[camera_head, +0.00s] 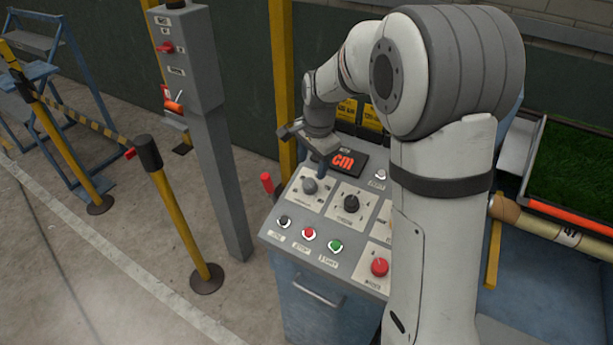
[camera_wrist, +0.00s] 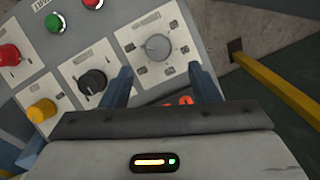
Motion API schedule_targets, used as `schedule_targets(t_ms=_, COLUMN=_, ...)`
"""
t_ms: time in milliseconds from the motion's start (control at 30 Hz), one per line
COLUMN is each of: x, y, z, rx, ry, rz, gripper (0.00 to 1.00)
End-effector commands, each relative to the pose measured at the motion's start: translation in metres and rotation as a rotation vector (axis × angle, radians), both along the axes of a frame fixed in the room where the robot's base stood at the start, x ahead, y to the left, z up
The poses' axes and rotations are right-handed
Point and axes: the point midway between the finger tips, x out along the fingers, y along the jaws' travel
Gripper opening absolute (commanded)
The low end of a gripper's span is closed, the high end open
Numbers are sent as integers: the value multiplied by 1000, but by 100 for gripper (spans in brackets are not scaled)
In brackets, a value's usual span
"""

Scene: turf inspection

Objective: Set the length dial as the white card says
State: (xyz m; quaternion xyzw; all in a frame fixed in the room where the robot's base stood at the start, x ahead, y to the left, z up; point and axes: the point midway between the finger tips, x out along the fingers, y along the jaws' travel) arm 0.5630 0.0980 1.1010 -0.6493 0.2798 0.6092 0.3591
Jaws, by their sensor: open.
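The control panel (camera_head: 272,237) carries a grey dial (camera_head: 310,186) at its upper left, on a pale plate with small marks too small to read. In the wrist view the grey dial (camera_wrist: 157,46) lies ahead of my fingertips, between their lines. A black dial (camera_head: 350,203) sits right of it in the head view; it also shows in the wrist view (camera_wrist: 92,82). I cannot read which plate names length. My gripper (camera_head: 308,163) is open and empty above the grey dial, apart from it. I cannot make out a white card.
A dark display (camera_head: 346,161) shows orange "cm" behind the dials. Red (camera_head: 309,234) and green (camera_head: 335,245) buttons and a red knob (camera_head: 380,267) sit nearer the front. Yellow cards (camera_head: 347,109) stand behind. A yellow post (camera_head: 284,80) rises beside the panel. My arm hides its right side.

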Motion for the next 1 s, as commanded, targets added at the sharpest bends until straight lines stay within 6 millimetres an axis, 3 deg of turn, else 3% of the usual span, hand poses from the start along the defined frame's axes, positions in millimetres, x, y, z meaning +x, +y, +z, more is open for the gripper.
schedule_targets(t_ms=433, x=5, y=4, z=-63, rx=-1, ry=3, rz=1, gripper=55)
schedule_targets(t_ms=800, x=6, y=5, z=-71, rx=0, ry=0, rz=2, gripper=55)
schedule_targets(t_ms=1000, x=6, y=5, z=-71, rx=0, ry=0, rz=2, gripper=40)
